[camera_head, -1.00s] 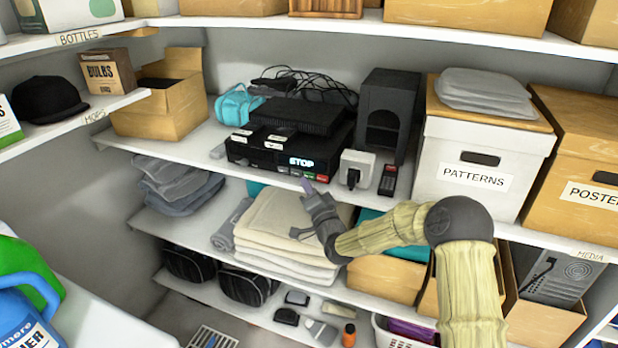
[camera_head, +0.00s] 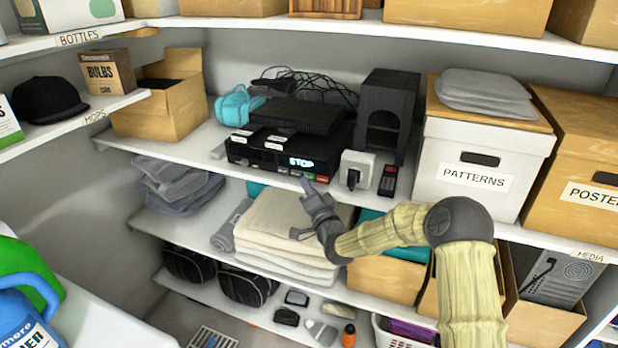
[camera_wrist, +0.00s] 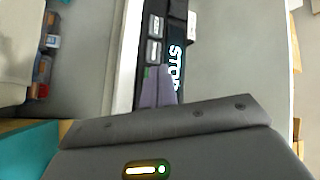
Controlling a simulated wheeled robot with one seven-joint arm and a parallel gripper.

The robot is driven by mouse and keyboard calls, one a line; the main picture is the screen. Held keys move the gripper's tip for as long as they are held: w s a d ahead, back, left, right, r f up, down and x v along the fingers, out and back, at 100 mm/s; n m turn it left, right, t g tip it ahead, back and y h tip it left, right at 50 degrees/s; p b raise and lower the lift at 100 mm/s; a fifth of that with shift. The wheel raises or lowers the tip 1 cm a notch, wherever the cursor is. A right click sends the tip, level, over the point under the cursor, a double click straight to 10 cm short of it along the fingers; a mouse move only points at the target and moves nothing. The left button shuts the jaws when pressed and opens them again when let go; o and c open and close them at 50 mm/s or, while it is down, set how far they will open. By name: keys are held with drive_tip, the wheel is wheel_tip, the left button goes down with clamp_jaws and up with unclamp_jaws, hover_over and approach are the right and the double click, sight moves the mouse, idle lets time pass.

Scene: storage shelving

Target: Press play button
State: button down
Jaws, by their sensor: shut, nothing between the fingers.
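A black media player (camera_head: 268,155) sits on the middle shelf, and its lit display (camera_head: 301,162) reads STOP. The wrist view shows the display (camera_wrist: 176,62) and grey buttons (camera_wrist: 153,51) with pale marks close ahead. My gripper (camera_head: 306,186) is shut and empty, its purple fingertips just in front of the button row. In the wrist view the fingers (camera_wrist: 158,86) hide part of the row, so contact cannot be told.
The shelf edge (camera_head: 260,172) runs below the player. Folded towels (camera_head: 285,228) lie on the shelf beneath, close to my gripper.

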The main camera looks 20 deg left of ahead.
drive_tip(key=shift+w, duration=0.1)
idle(0.7)
drive_tip(key=shift+w+b, duration=0.3)
drive_tip(key=shift+b, duration=0.1)
drive_tip(key=shift+w+d+b, duration=0.1)
drive_tip(key=shift+w+b, duration=0.2)
drive_tip(key=shift+w, duration=0.1)
idle(0.7)
drive_tip(key=shift+s+b, duration=0.35)
drive_tip(key=shift+s, duration=0.45)
drive_tip(key=shift+s, duration=0.1)
drive_tip(key=s, duration=0.1)
drive_tip(key=s+b, duration=0.1)
drive_tip(key=s, duration=0.2)
drive_tip(key=shift+s+a+b, duration=0.3)
drive_tip(key=shift+s, duration=0.1)
idle(0.5)
